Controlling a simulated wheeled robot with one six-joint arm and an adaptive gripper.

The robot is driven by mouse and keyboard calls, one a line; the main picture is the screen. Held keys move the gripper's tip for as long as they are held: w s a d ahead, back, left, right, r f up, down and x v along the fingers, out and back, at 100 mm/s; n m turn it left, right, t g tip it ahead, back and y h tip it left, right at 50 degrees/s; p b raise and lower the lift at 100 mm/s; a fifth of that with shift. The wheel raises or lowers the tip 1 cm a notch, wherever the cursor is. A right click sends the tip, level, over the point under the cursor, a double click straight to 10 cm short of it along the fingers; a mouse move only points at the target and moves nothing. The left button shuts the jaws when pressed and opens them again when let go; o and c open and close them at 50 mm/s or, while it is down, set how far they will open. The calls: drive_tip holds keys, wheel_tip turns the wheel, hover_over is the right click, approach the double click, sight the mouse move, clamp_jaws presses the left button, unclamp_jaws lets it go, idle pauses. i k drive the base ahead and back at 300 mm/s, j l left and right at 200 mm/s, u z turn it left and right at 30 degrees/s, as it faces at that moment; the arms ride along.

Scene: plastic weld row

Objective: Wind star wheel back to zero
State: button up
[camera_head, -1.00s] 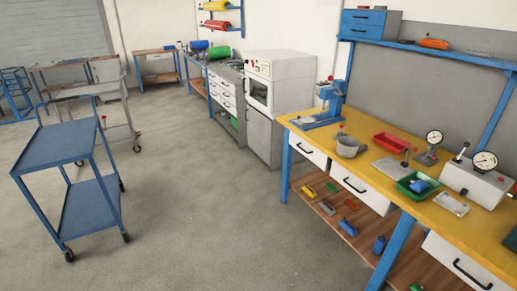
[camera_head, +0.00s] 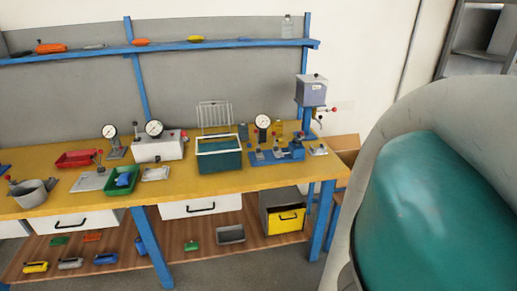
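A press with a blue column and a grey head box (camera_head: 312,91) stands at the right end of the yellow-topped bench. A small handle with a red knob (camera_head: 333,109) sticks out on the right of its column. This may be the star wheel, but it is too small to make out its spokes or any zero mark. A round dial gauge (camera_head: 262,122) stands left of the column, above a blue fixture (camera_head: 276,155). My gripper is not in view; a large grey and teal link of my arm fills the lower right.
The yellow bench top (camera_head: 225,183) also holds a green-sided bin (camera_head: 219,158), a white box with a dial (camera_head: 158,147), a red tray (camera_head: 76,159) and a green tray (camera_head: 122,181). A cardboard box (camera_head: 347,148) stands beyond the bench's right end. Grey shelving (camera_head: 480,38) is at upper right.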

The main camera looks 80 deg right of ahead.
sight(297, 141)
drive_tip(key=z, duration=2)
